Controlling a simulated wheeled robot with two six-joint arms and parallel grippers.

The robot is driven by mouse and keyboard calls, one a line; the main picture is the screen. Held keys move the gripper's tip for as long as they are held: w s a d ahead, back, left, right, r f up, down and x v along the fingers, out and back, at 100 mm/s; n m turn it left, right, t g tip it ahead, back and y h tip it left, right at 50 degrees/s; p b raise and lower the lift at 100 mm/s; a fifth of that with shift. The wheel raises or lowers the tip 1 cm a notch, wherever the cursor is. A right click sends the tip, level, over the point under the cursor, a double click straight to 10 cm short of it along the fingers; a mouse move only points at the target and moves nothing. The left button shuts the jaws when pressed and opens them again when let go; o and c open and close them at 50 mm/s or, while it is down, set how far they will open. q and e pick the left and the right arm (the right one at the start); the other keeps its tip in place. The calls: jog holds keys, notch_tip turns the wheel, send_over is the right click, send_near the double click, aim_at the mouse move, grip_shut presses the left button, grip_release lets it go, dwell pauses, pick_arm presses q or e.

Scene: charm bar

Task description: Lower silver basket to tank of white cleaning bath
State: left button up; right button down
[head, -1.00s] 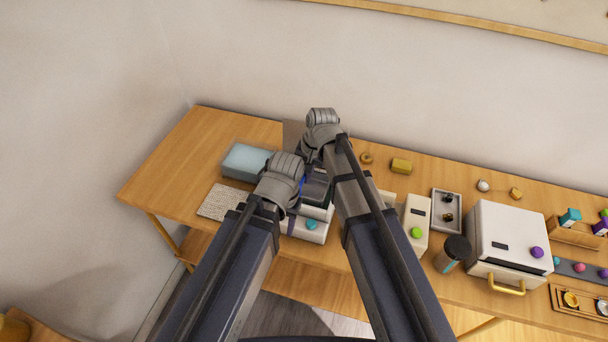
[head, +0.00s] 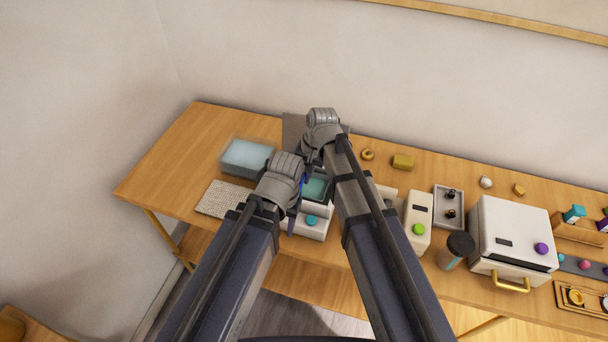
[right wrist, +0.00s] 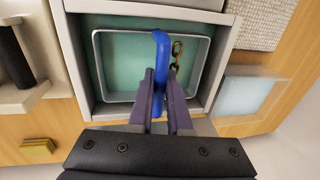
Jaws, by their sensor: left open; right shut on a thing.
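The white cleaning bath (head: 307,229) stands on the table, with a teal knob (head: 312,221) on its front. Its square grey-walled tank (right wrist: 75,52) holds teal liquid, which also shows in the head view (head: 316,187). The silver basket's thin rim (right wrist: 118,32) lies within the tank opening; its exact depth is unclear. A gold chain-like piece (right wrist: 175,54) is over the basket. My right gripper (right wrist: 160,88) is shut on the basket's blue handle (right wrist: 161,48), above the tank. My left gripper (head: 286,172) is open beside the tank, lower left; its fingertips are mostly hidden.
To the right stand a cream box with green knob (head: 416,222), a grey tray (head: 447,218), a dark-lidded cup (head: 455,250) and a white oven-like box (head: 512,235).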

aim_at(304, 189)
pick_arm(q)
jog(key=shift+f+b, duration=1.65)
jog(key=shift+f, duration=0.15)
pick_arm(e)
jog(key=shift+d+x, duration=0.15)
jog(key=shift+x, duration=0.75)
jog(key=shift+d+x, duration=0.2)
jog(key=shift+x, duration=0.65)
pick_arm(q)
jog(key=shift+f, duration=0.2)
pick_arm(e)
jog(key=shift+s+f, duration=0.1)
jog(key=shift+f, duration=0.2)
jog(key=c, duration=0.8)
grip_release()
pick_arm(q)
jog(key=shift+r, duration=0.15)
pick_arm(e)
jog(key=shift+r, duration=0.15)
pick_arm(q)
notch_tip(304, 189, up, 8)
jog(key=p, duration=0.7)
jog(key=shift+f, duration=0.25)
pick_arm(e)
jog(key=v, duration=0.7)
jog(key=shift+r, duration=0.35)
